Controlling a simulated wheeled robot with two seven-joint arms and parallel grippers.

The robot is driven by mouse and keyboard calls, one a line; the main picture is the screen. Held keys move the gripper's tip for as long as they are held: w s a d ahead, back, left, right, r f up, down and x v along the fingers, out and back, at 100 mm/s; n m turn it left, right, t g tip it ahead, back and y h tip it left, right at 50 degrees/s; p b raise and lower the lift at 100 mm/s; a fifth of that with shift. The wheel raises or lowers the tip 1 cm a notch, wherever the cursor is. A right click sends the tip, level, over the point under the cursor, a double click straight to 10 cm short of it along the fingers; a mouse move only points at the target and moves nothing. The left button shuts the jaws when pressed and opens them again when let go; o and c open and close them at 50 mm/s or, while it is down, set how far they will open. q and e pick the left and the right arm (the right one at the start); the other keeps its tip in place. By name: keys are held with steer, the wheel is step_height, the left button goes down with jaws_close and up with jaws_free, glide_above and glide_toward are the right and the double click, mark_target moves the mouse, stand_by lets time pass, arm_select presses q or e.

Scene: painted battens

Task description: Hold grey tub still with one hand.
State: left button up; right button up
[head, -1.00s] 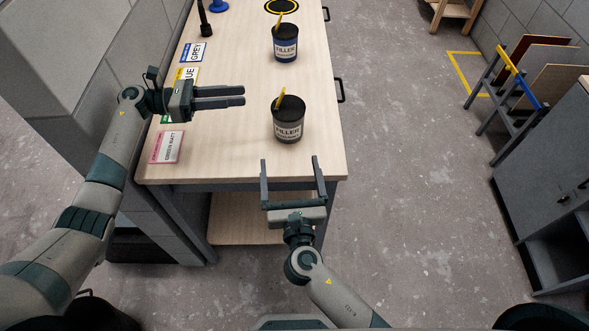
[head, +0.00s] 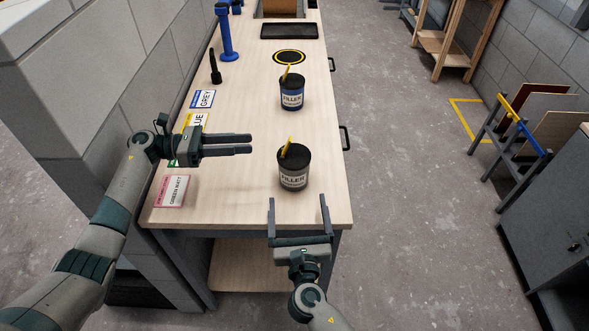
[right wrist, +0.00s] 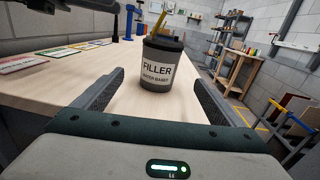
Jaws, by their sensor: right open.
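The grey tub (head: 294,168) stands upright near the front of the bench, with a dark lid, a white FILLER label and a yellow stick on top. It also shows in the right wrist view (right wrist: 160,68), ahead of the fingers and roughly centred between them. My right gripper (head: 297,204) is open and empty at the bench's front edge, its fingers pointing at the tub but short of it. My left gripper (head: 250,144) is over the bench, left of the tub and apart from it; its two fingers appear close together, seen from the side.
A blue FILLER tub (head: 291,94) stands behind the grey one on the bench (head: 240,205). Further back are a black-and-yellow disc (head: 289,57), a black tray (head: 289,31) and a blue stand (head: 226,38).

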mark_target(294, 167)
steer(key=w, duration=0.9)
steer(key=w+a, duration=0.1)
steer(key=w, duration=0.4)
steer(key=shift+s, duration=0.1)
steer(key=shift+c, duration=0.2)
